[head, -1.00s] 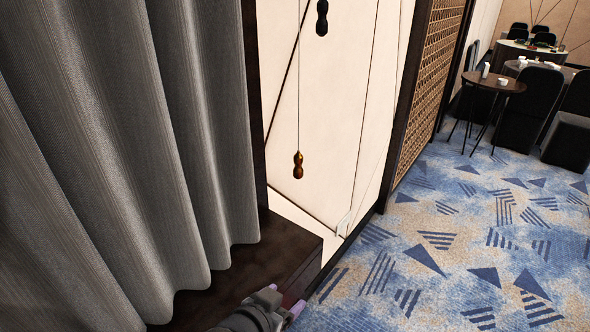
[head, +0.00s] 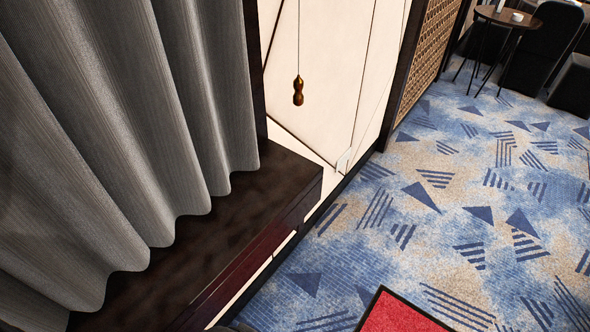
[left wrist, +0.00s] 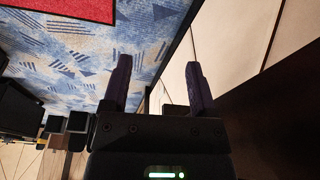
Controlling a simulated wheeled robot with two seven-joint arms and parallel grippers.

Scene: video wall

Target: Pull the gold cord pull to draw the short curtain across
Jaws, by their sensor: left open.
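The gold cord pull (head: 298,90) is a small waisted bob hanging upright on a thin cord in front of the cream wall panel, in the head view. The grey pleated curtain (head: 150,90) hangs to its left, over a dark ledge. My left gripper (left wrist: 158,66) shows in the left wrist view with its two dark fingers apart and nothing between them. It is not recognisable in the head view, and the gold pull cannot be made out in the left wrist view. My right gripper is in neither view.
The dark ledge (head: 250,205) juts out below the curtain, with a sharp front corner. A red mat (head: 400,315) lies on the blue patterned carpet (head: 420,215). A lattice panel (head: 425,50) stands right of the wall. A round table (head: 507,17) and dark chairs are farther back.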

